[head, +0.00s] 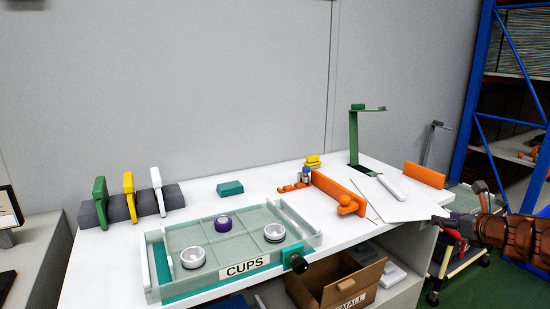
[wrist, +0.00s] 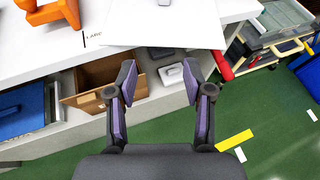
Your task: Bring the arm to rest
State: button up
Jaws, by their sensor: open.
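My gripper (head: 460,207) is at the right of the head view, out past the right end of the white table (head: 90,265). In the wrist view my gripper (wrist: 160,80) has its two purple-lined fingers spread apart with nothing between them. Beyond the fingertips are the table's front edge, a white sheet (wrist: 165,25) and a lower shelf. The tray labelled CUPS (head: 155,290) stands at the table's front, with two white cups (head: 192,258) (head: 274,233) and a purple one (head: 222,224) in its compartments.
An orange fence-like piece (head: 338,192) and a green stand (head: 353,140) are on the table. A cardboard box (head: 335,293) sits on the shelf below; it also shows in the wrist view (wrist: 85,100). A tool cart (wrist: 265,45) stands right. Green floor (wrist: 270,105) is partly clear.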

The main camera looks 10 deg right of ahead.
jog(key=a+f+n+g+y, duration=0.2)
jog(key=a+n+g+y, duration=0.3)
jog(key=a+n, duration=1.6)
jog(key=s+a+f+n+g+y, duration=0.1)
jog(key=s+a+f+n+g, duration=0.15)
jog(key=s+a, duration=0.65)
jog(key=s+a+f+n+g, duration=0.2)
jog(key=s+a+f+g, duration=0.15)
jog(key=a, duration=0.85)
jog(key=s+d+f+n+g+h, duration=0.25)
jog(key=s+n, duration=0.25)
jog(key=s, duration=0.5)
jog(key=s+d+f+n+g+h, duration=0.1)
jog(key=s+n+g+h, duration=0.2)
jog(key=s+n, duration=0.55)
notch_tip(320, 180, up, 21)
jog(key=s+m+t+p, duration=0.1)
jog(key=s+m+p, duration=0.1)
jog(key=p, duration=1.8)
jog(key=shift+s+a+m, duration=0.3)
jog(key=shift+a+m, duration=0.05)
jog(key=shift+m, duration=0.05)
jog(key=shift+d+y, duration=0.1)
jog(key=shift+y, duration=0.15)
